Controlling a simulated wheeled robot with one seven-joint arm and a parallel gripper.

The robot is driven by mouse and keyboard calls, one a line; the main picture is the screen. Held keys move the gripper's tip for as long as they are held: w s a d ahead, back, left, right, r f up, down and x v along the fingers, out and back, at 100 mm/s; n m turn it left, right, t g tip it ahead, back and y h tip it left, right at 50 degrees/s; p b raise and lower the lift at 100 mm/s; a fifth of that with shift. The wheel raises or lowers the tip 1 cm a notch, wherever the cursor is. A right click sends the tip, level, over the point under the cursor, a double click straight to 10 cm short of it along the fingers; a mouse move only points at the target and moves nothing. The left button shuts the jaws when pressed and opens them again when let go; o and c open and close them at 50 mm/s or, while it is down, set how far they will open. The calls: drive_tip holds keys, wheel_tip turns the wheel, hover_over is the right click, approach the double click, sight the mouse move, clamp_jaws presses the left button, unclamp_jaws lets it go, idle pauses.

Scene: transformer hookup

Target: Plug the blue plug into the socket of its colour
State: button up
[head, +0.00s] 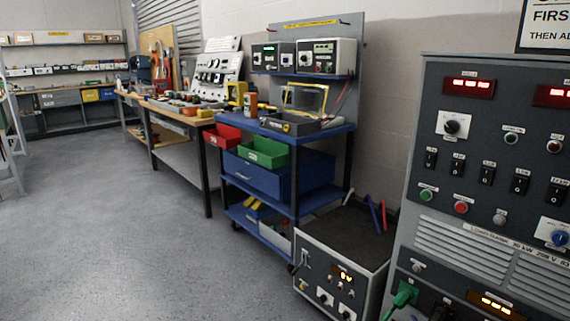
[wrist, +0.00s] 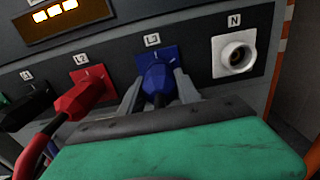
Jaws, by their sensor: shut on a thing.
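The blue plug (wrist: 157,82) is in the wrist view, in front of the blue socket plate (wrist: 176,56) marked L3. It is lined up with that socket, and its front end meets the plate with no clear gap. How deep it sits is hidden by the plug itself. My gripper (wrist: 158,92) is shut on the blue plug, with one grey finger on each side of it. The green part of my gripper covers the bottom of the wrist view. The head view does not show the blue plug or my gripper.
Left of it a red plug (wrist: 82,97) is in L2 and a black plug (wrist: 28,108) stands farther left. A white N socket (wrist: 234,54) is empty at right. A green plug (head: 404,295) shows low on the load bank (head: 480,215). A blue cart (head: 335,130) stands left.

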clamp_jaws()
drive_tip(key=shift+r+m+p, duration=0.15)
drive_tip(key=shift+m+p, duration=0.4)
drive_tip(key=shift+m, duration=0.45)
drive_tip(key=m, duration=0.5)
drive_tip(key=shift+p, duration=0.4)
drive_tip(key=o, duration=1.3)
unclamp_jaws()
drive_tip(key=shift+f, duration=0.2)
drive_tip(key=shift+c, duration=0.5)
drive_tip(key=shift+c, duration=1)
